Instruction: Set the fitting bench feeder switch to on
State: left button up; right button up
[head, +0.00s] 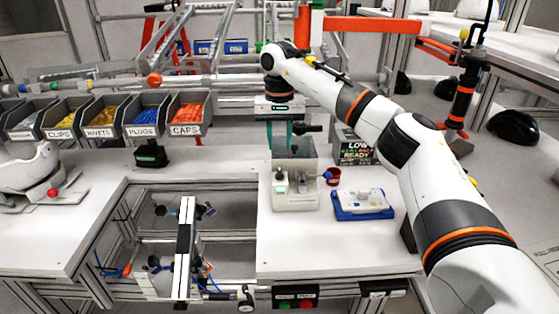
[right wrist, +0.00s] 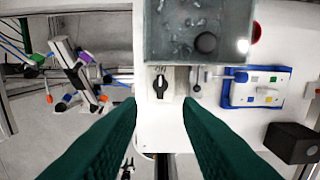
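The feeder (head: 296,195) is a pale box with a clear bin on top, on the right bench. In the right wrist view its grey bin (right wrist: 199,48) holds small parts and a dark round spot. A black rotary switch (right wrist: 160,83) sits on a pale plate at the feeder's near side; its knob lies roughly along the picture's vertical. I cannot read its on or off marking. My right gripper (head: 290,132) points down above the feeder. In the right wrist view its green fingers (right wrist: 160,108) are apart, with the switch beyond the gap. My left gripper is not in view.
Labelled part bins (head: 187,112) line the back left. An open framed gap (head: 230,232) lies left of the feeder's bench.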

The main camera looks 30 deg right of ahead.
notch_tip(320, 180, up, 4)
jog(key=shift+f, duration=0.1)
dwell(0.6)
